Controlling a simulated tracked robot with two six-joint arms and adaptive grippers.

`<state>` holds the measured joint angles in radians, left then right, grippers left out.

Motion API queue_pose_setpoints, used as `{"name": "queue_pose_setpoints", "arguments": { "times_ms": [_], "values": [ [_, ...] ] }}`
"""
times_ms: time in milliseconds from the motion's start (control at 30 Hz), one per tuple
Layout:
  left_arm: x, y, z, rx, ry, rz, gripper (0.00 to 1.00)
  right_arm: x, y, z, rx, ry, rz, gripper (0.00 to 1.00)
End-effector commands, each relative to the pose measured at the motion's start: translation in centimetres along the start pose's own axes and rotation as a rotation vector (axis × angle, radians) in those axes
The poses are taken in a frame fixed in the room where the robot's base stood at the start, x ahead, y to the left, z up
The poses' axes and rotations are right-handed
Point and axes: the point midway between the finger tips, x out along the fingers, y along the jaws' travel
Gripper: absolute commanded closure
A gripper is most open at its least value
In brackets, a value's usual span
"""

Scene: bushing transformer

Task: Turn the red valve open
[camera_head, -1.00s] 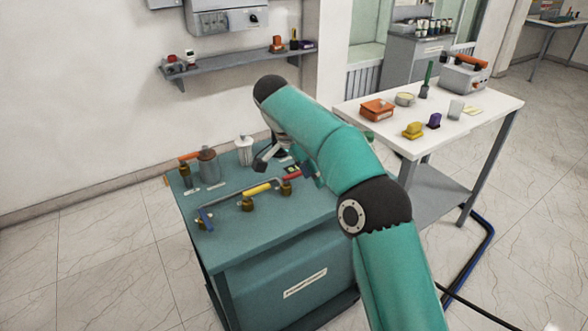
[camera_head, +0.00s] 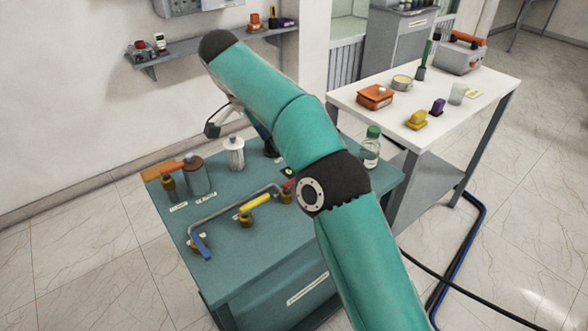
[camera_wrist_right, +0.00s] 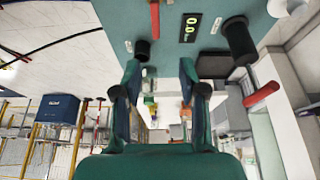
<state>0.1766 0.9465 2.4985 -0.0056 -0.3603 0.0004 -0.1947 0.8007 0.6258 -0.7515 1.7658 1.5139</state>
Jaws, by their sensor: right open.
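The red valve handle (camera_head: 288,184) is on the teal bench, at the right end of a grey pipe, partly hidden by my right arm. In the right wrist view, a red bar (camera_wrist_right: 155,18) beside a green-digit display appears to be the same handle. My right gripper (camera_head: 238,128) is above the back of the bench, partly hidden behind its own arm. In the wrist view its two fingers (camera_wrist_right: 160,72) are apart with nothing between them, and the red bar is beyond them, not touched. My left gripper is not in view.
On the bench are yellow-handled (camera_head: 255,204) and blue-handled (camera_head: 202,246) valves, an orange-handled valve (camera_head: 163,171), a grey cylinder (camera_head: 198,176), a white ribbed insulator (camera_head: 234,153) and a green-capped bottle (camera_head: 370,148). A white table (camera_head: 345,97) with small items stands to the right.

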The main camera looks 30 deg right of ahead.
Motion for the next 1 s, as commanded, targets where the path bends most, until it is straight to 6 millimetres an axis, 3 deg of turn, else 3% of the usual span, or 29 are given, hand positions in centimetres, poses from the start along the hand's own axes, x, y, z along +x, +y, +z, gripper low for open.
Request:
{"name": "queue_pose_setpoints", "arguments": {
  "times_ms": [200,700,1000],
  "values": [
    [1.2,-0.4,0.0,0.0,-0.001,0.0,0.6,3.4,1.0,-1.2,0.025,-0.001,0.011,0.58],
    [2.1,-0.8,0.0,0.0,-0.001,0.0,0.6,13.8,1.4,-1.6,0.031,0.0,0.017,0.58],
    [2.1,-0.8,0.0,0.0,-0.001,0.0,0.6,16.9,1.4,-1.6,0.031,-0.001,0.014,0.58]
  ]
}}
